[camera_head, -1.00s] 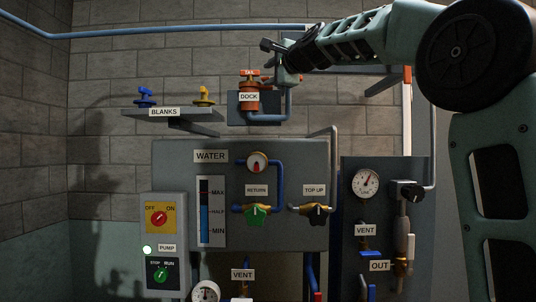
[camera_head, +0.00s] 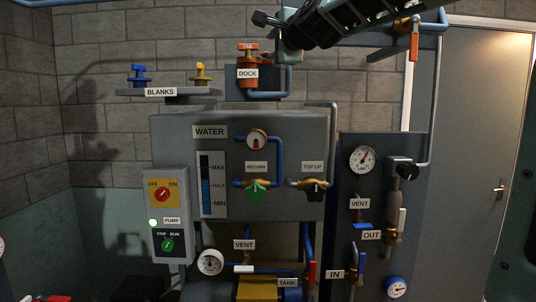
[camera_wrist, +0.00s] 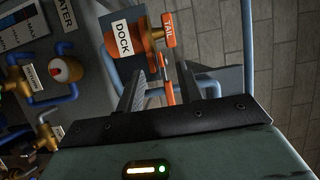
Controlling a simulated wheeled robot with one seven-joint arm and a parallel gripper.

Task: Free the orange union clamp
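The orange union clamp (camera_head: 248,60) sits on the dock below the orange TAIL tag (camera_head: 248,46); the DOCK label partly covers it. In the wrist view the orange fitting (camera_wrist: 146,36) is at top centre, with the TAIL tag (camera_wrist: 168,28) beside it. An orange lever (camera_wrist: 168,91) shows between my fingers. My gripper (camera_wrist: 160,72) looks open, one finger on each side of that lever with a gap; contact cannot be told. In the head view my gripper (camera_head: 265,21) is just above and right of the TAIL tag.
Blue and yellow blanks (camera_head: 200,74) stand on a shelf (camera_head: 165,96) left of the dock. A blue pipe (camera_head: 288,82) bends beside the dock. The water panel (camera_head: 285,130) with valves is below. An orange-handled valve (camera_head: 414,45) hangs at upper right.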

